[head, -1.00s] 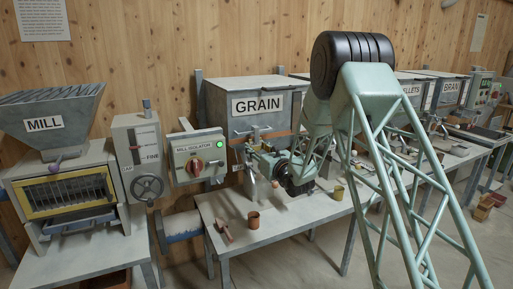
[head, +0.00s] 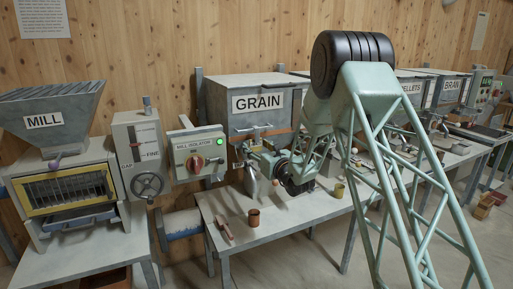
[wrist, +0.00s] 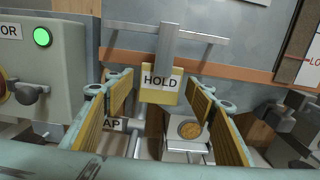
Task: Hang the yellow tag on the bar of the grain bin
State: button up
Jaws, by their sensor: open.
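The yellow tag (wrist: 159,97), with a white face reading HOLD, hangs upright from a grey strip at the bar (wrist: 135,29) of the grain bin in the wrist view. The strip's upper end overlaps the bar; I cannot see exactly how it sits there. My gripper (wrist: 160,86) is open, with one yellow-lined finger left of the tag and one right, and a visible gap on both sides. In the head view the grain bin (head: 228,92) stands behind the table, and my gripper is at its front, too small there to make out the tag.
The mill isolator box (head: 196,156) with a lit green lamp stands just left of my gripper. A brown cup (head: 254,218) and a wooden-handled tool (head: 224,229) lie on the table (head: 275,232) below. A round brass-coloured disc (wrist: 189,130) shows under the tag.

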jog(key=shift+s+d, duration=0.1)
jog(key=shift+s, duration=0.05)
jog(key=v, duration=1.1)
jog(key=shift+s+d, duration=0.2)
jog(key=shift+s, duration=0.1)
dwell(0.4)
